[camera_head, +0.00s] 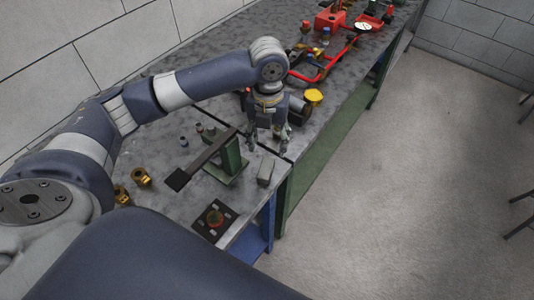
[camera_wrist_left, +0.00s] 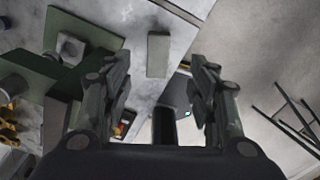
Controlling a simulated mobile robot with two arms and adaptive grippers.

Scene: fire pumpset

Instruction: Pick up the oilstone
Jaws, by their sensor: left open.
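The oilstone looks to be the small grey rectangular block (camera_head: 266,171) on the grey bench top, near the bench's front edge. It also shows in the left wrist view (camera_wrist_left: 158,54), at the top middle. My left gripper (camera_head: 268,148) points down close to the block, on its far side in the head view. Its two fingers are apart, with nothing between them. In the left wrist view the open fingers (camera_wrist_left: 158,72) frame the block from left and right. The height of the fingers above the bench is hard to tell. My right gripper is not in view.
A green stand with a long dark bar (camera_head: 207,157) stands just left of the block. Brass fittings (camera_head: 141,177) and a dark square plate (camera_head: 214,220) lie nearer. Red pipework (camera_head: 318,68) and a yellow part (camera_head: 313,96) lie farther along. Open floor is at right.

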